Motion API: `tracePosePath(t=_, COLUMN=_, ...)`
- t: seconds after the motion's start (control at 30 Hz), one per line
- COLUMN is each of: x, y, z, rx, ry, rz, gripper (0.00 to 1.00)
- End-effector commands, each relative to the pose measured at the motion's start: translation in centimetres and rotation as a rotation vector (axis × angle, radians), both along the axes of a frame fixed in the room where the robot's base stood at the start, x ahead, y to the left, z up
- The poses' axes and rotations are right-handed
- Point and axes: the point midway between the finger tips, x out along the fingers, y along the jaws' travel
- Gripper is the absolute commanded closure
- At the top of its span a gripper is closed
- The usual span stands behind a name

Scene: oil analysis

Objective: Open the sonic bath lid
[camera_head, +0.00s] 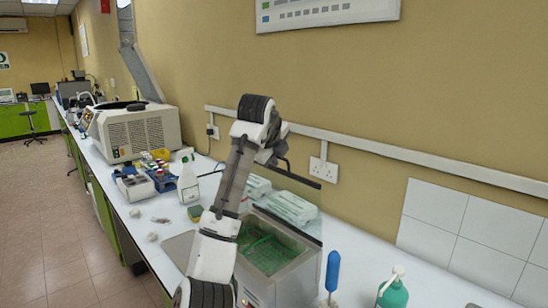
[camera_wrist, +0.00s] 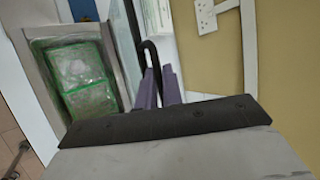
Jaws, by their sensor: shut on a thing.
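The sonic bath (camera_head: 285,283) is a steel box on the bench in front of my arm, with a green basket (camera_head: 268,250) inside its open top. Its lid (camera_head: 312,228) is a thin see-through panel standing raised, roughly upright, at the wall side of the bath. In the wrist view, the bath (camera_wrist: 115,60) lies to the left and the lid shows edge-on as a narrow strip (camera_wrist: 132,40). In the head view, my arm hides the fingers.
White-green boxes (camera_head: 292,207) lie behind the lid near the wall. A blue-handled tool (camera_head: 332,270) and a green bottle (camera_head: 392,292) stand to the right. Wall sockets (camera_head: 323,169) are close behind.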

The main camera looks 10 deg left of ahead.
Motion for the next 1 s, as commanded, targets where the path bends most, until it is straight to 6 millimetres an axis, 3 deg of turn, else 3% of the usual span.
tracePosePath(t=0.13, x=0.0, y=-0.2, z=-0.4, rx=0.001, ry=0.008, rz=-0.004, gripper=1.00)
tracePosePath(t=0.17, x=0.0, y=-0.2, z=-0.4, rx=-0.001, ry=0.008, rz=-0.004, gripper=0.89)
tracePosePath(t=0.3, x=0.0, y=-0.2, z=-0.5, rx=-0.001, ry=0.008, rz=-0.004, gripper=0.71)
tracePosePath(t=0.67, x=-0.3, y=-0.1, z=-0.4, rx=-0.001, ry=0.014, rz=-0.004, gripper=0.70)
tracePosePath(t=0.83, x=-2.2, y=0.0, z=1.5, rx=0.000, ry=0.005, rz=-0.005, gripper=0.70)
tracePosePath(t=1.0, x=-5.2, y=0.4, z=4.6, rx=0.001, ry=-0.004, rz=-0.003, gripper=0.70)
